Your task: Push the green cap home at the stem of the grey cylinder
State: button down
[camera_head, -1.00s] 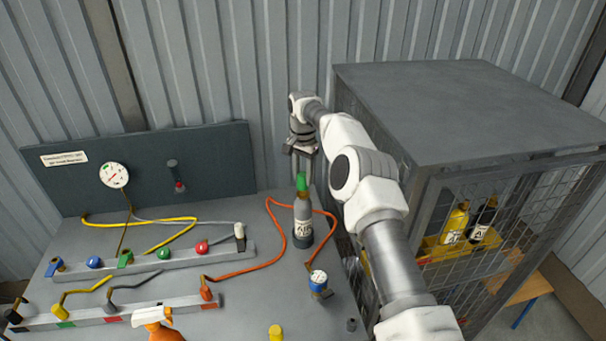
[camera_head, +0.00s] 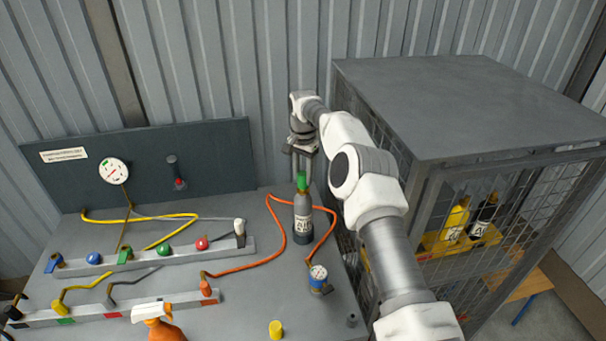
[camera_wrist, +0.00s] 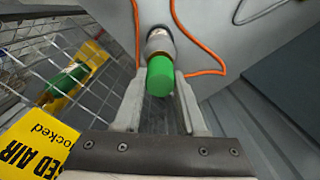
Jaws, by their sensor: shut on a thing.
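The grey cylinder (camera_head: 302,216) stands upright on the bench near its right edge, with a pale label. The green cap (camera_head: 301,181) is at its top, in line with the stem. My gripper (camera_head: 301,172) reaches down from above and is shut on the cap. In the wrist view the green cap (camera_wrist: 160,76) sits between the two fingers of my gripper (camera_wrist: 160,80), with the cylinder's shoulder (camera_wrist: 159,40) beyond it. The cap hides the stem in the wrist view, so I cannot tell how far down it sits.
An orange hose (camera_head: 275,235) loops around the cylinder. A wire cage (camera_head: 455,108) with yellow and black bottles is close on the right. Valve rails (camera_head: 160,262) and a spray bottle (camera_head: 158,322) occupy the bench's left and front.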

jog(key=shift+f, duration=0.75)
dwell(0.7)
jog(key=shift+c, duration=2)
grip_release()
